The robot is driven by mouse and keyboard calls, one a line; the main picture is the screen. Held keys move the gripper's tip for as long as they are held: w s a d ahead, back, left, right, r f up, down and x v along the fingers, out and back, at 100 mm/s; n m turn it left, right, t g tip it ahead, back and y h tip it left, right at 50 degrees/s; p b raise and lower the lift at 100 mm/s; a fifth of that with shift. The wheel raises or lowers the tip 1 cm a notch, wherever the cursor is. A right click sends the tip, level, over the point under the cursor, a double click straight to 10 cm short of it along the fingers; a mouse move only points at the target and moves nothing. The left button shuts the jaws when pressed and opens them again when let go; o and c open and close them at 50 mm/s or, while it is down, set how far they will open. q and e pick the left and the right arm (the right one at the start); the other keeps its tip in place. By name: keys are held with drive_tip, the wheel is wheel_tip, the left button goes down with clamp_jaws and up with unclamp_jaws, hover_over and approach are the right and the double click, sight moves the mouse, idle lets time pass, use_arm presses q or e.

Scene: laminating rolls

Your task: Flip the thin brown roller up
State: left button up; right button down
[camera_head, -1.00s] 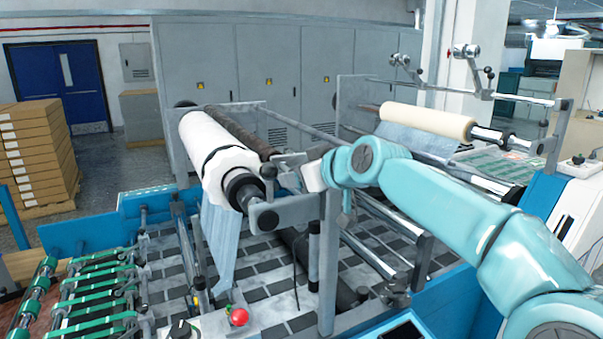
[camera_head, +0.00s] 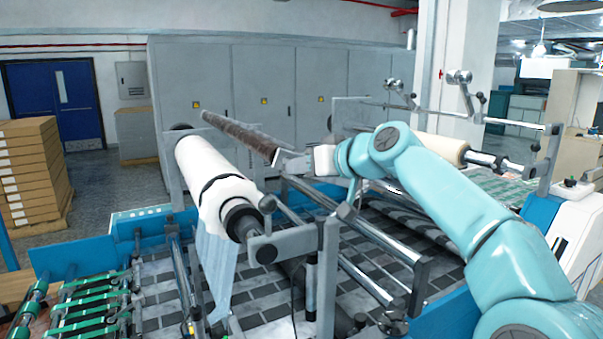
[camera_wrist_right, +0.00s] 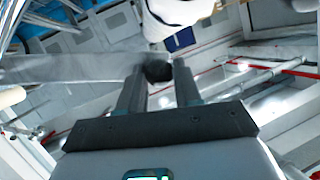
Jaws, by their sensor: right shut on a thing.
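The thin brown roller (camera_head: 240,136) is raised above the white film roll in the head view, tilted, with its far end higher at the upper left. My right gripper (camera_head: 283,160) is at the roller's near end and shut on it. In the right wrist view, the two fingers of my right gripper (camera_wrist_right: 159,85) close around a dark end piece (camera_wrist_right: 158,72). The rest of the roller is hard to make out there. My left gripper is not in view.
The thick white roll (camera_head: 210,180) sits left of the brown roller, with film hanging below. A cream roll (camera_head: 437,148) is behind my right arm. Metal frame bars (camera_head: 382,240) lie under the arm. Grey cabinets (camera_head: 265,85) stand behind.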

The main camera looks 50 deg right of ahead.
drive_tip(key=shift+s+r, duration=0.1)
drive_tip(key=shift+r, duration=0.25)
drive_tip(key=c, duration=0.9)
unclamp_jaws()
drive_tip(key=shift+d, duration=0.1)
drive_tip(key=shift+o, duration=0.6)
drive_tip(key=shift+s, duration=0.2)
drive_tip(key=shift+w+f, duration=0.1)
drive_tip(key=shift+f, duration=0.05)
drive_tip(key=b+v, duration=0.4)
drive_tip(key=v, duration=1.2)
drive_tip(key=shift+s, duration=0.25)
